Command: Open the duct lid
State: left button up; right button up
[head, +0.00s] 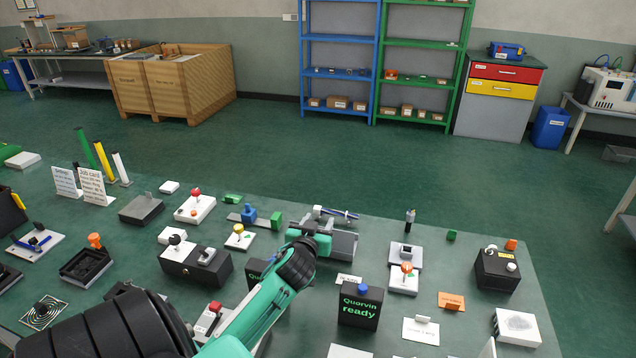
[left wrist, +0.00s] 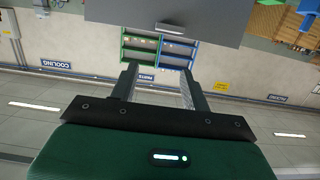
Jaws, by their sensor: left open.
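A grey box-like piece (head: 343,246), which looks like the duct with its lid, stands near the middle of the bench in the head view. My left gripper (head: 322,230) is over its left part and hides some of it. In the left wrist view a flat grey panel (left wrist: 165,22) fills the top middle, beyond the fingertips. The two fingers of the left gripper (left wrist: 158,80) are apart with nothing between them. Whether they touch the panel I cannot tell. My right gripper is not in view.
A black box reading "Quorvin ready" (head: 360,308) stands in front of the grey piece. A white fixture with an orange knob (head: 405,278) is to its right. A blue-and-green clamp (head: 250,215) is to its left. Several other fixtures crowd the bench.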

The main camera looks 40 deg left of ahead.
pick_arm(q)
notch_tip(320, 180, up, 14)
dwell(0.3)
dwell(0.3)
